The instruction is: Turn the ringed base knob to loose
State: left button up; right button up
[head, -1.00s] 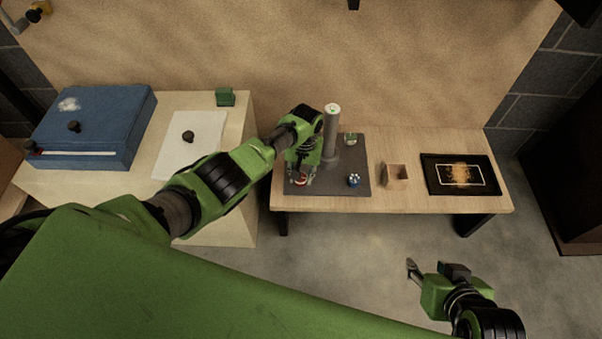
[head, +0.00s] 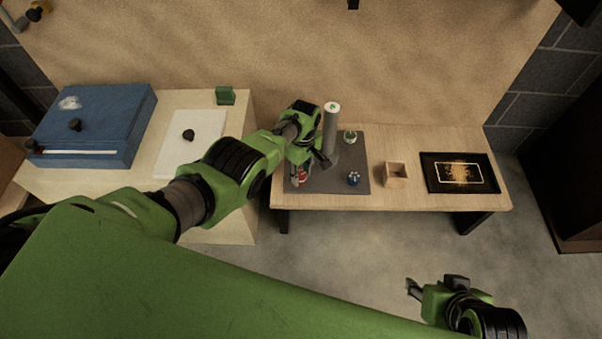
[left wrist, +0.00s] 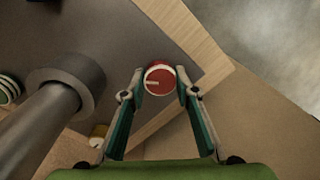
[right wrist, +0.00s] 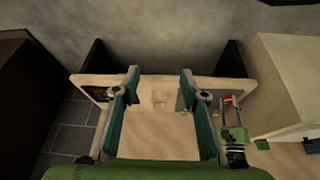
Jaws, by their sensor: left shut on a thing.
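A red round knob (left wrist: 159,79) with a pale pointer line and a light rim sits at the front left corner of a dark grey base plate (head: 338,185). My left gripper (left wrist: 160,92) is shut on this knob, one finger at each side; the pointer lies roughly sideways in the left wrist view. In the head view my left gripper (head: 298,180) mostly covers the knob. A green knob with white rings (head: 350,137) stands at the back of the plate, and a blue knob with white dots (head: 353,178) at its front right. My right gripper (right wrist: 160,80) is open and empty.
A grey column (head: 331,130) rises from the plate, close to my left wrist. A small wooden box (head: 395,175) and a black tray (head: 435,185) stand to the right on the bench. A blue case (head: 90,120) lies on the left table.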

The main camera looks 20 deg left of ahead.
pick_arm(q)
jog(key=n, duration=0.3)
jog(key=shift+n, duration=0.4)
jog(key=n, duration=0.5)
jog(key=shift+a+n, duration=0.1)
jog(key=shift+n, duration=0.9)
pick_arm(e)
jog(key=shift+s+d+f+g, duration=0.15)
jog(key=shift+s+g, duration=0.1)
jog(key=shift+s, duration=0.3)
jog(key=shift+s+d+f+g, duration=0.15)
jog(key=shift+s+g, duration=0.1)
jog(key=shift+s, duration=0.3)
pick_arm(q)
jog(key=o, duration=1.1)
pick_arm(e)
jog(key=shift+w+r, duration=0.1)
